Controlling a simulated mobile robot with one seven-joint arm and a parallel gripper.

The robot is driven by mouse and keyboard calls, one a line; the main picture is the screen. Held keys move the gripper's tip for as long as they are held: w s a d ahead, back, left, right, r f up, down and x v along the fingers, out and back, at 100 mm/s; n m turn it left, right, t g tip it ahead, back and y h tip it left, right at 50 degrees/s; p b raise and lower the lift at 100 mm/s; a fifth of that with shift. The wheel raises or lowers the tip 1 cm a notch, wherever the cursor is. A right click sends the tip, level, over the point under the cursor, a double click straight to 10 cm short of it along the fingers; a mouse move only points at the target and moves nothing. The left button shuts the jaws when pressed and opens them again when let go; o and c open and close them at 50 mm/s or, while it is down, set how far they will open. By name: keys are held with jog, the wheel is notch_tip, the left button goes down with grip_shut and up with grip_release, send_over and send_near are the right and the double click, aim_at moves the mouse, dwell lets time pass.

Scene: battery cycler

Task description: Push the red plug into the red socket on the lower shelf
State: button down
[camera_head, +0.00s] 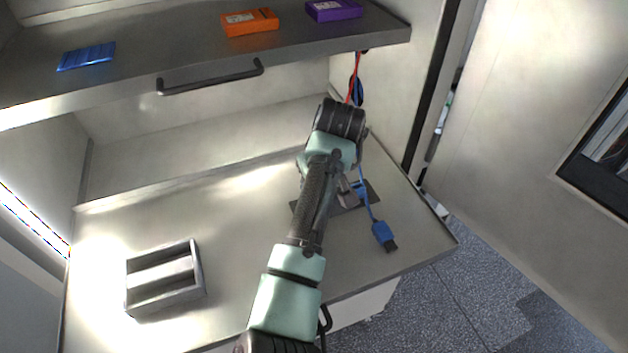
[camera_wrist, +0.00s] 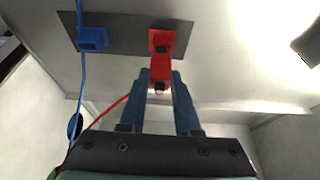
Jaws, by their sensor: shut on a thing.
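My gripper (camera_wrist: 162,78) is shut on the red plug (camera_wrist: 160,72), which sits between its two blue-grey fingers in the wrist view. The red socket (camera_wrist: 162,36) is on a dark plate (camera_wrist: 125,31), straight beyond the plug. The plug's front end is at or very close to the socket; I cannot tell how far in it is. In the head view my gripper (camera_head: 345,190) is low over the dark plate (camera_head: 371,191) on the lower shelf (camera_head: 235,215). My arm hides the red plug and red socket there.
A blue socket (camera_wrist: 92,39) is left of the red one in the wrist view. A loose blue plug (camera_head: 384,236) lies on the shelf to the right. A red cable (camera_head: 353,80) hangs at the back. A grey divided tray (camera_head: 130,290) stands front left. The upper shelf (camera_head: 205,45) overhangs behind.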

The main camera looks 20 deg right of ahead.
jog(key=shift+f, duration=0.75)
dwell(0.9)
jog(key=c, duration=0.5)
grip_release()
jog(key=shift+c, duration=0.2)
jog(key=b+v, duration=0.2)
jog(key=v, duration=1.1)
jog(key=w+a+r+m+t+h+b, duration=0.1)
jog(key=a+r+t+h, duration=0.15)
jog(key=r+t, duration=0.6)
jog(key=w+a+r+m+t+h+b, duration=0.1)
jog(key=w+r+t+h, duration=0.2)
jog(key=r, duration=1)
jog(key=s+a+r+t+y, duration=0.2)
jog(key=s+a+r+t, duration=0.3)
jog(key=s+r, duration=0.3)
jog(key=s+a+r+n+t+y+b, duration=0.1)
jog(key=s+a+r+t+y, duration=0.2)
jog(key=s+a+r+t, duration=0.3)
jog(key=s+a+r, duration=0.1)
jog(key=s+a, duration=0.1)
jog(key=s, duration=0.1)
jog(key=shift+s+r+n, duration=0.3)
jog(key=shift+s+r, duration=0.05)
jog(key=shift+r, duration=0.05)
